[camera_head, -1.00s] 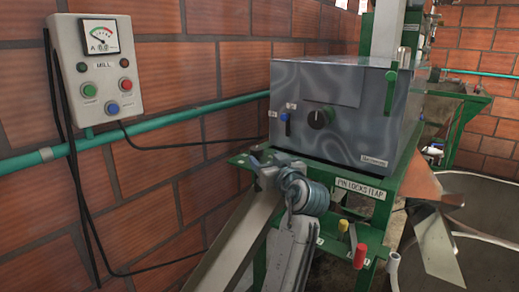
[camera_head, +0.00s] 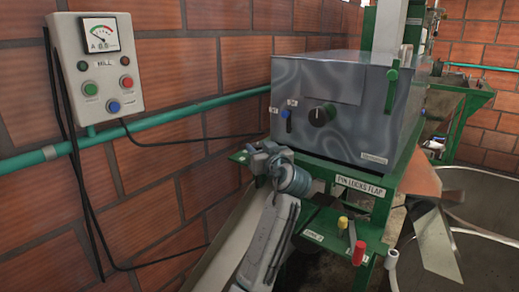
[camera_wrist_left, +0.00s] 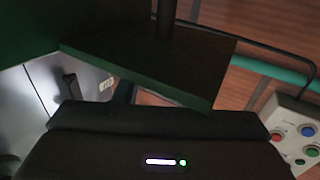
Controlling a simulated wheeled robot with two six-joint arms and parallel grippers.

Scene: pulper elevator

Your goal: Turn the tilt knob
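In the left wrist view my dark gripper body fills the bottom, with a green plate (camera_wrist_left: 150,70) ahead. My right gripper is out of view.
A mill control box (camera_head: 98,62) hangs on the brick wall above a green pipe (camera_head: 180,117). Below the grey box are a pin-locks-flap label (camera_head: 360,187), a yellow knob (camera_head: 343,222) and a red handle (camera_head: 359,252). A large round vessel (camera_head: 490,208) stands at right.

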